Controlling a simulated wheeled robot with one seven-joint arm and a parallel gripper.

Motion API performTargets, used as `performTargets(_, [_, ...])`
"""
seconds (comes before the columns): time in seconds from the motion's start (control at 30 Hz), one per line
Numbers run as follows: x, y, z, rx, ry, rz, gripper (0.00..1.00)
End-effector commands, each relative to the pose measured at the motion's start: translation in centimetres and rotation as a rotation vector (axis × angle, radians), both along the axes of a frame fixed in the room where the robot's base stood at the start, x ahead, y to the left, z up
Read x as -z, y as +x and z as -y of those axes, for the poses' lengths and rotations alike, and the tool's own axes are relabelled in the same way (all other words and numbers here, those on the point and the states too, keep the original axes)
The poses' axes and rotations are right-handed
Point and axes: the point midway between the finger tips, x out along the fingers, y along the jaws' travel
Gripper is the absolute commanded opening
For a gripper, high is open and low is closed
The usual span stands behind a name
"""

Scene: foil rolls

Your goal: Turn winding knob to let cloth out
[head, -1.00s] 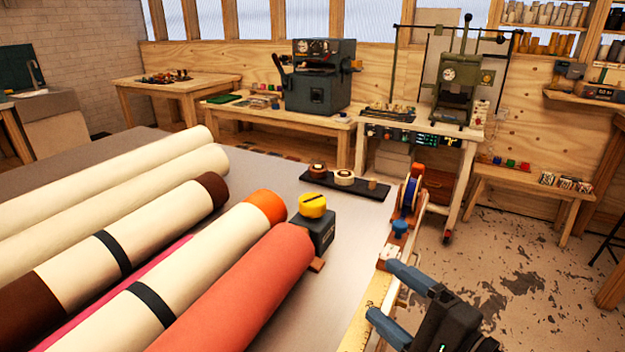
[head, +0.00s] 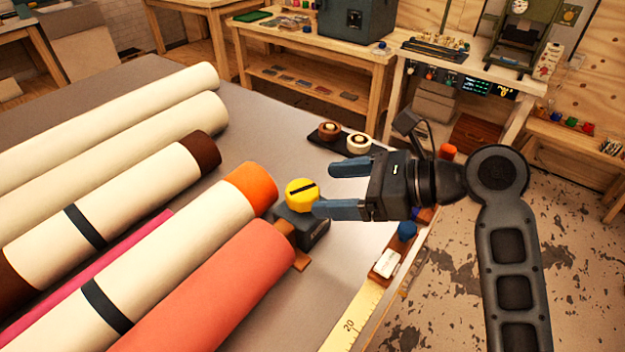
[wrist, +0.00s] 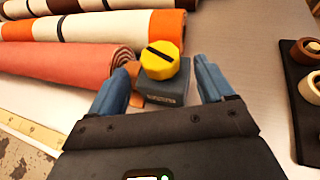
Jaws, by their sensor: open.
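The yellow winding knob (head: 302,194), with a dark bar across its top, sits on a dark grey box (head: 303,228) at the end of the cloth rolls. The coral cloth roll (head: 225,295) lies beside the box. My gripper (head: 335,190) is open and empty, its blue fingers pointing left, just right of the knob in the head view. In the wrist view the knob (wrist: 160,62) lies ahead, roughly between the two fingers and slightly beyond their tips. I cannot tell whether the lower finger touches it.
Cream rolls (head: 110,135) and an orange-ended roll (head: 255,185) fill the table's left side. A black tray with tape rolls (head: 355,143) lies behind the gripper. A ruler (head: 350,320) runs along the right table edge.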

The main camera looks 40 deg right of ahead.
Motion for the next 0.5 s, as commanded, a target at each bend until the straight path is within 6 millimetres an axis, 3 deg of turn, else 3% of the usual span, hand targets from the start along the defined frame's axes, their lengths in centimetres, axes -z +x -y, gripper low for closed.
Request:
performTargets(0.3, [1.8, 3.5, -2.7, -0.002, 0.0, 0.002, 0.81])
performTargets(0.5, [2.4, 4.6, -3.5, -0.001, -0.002, 0.002, 0.81])
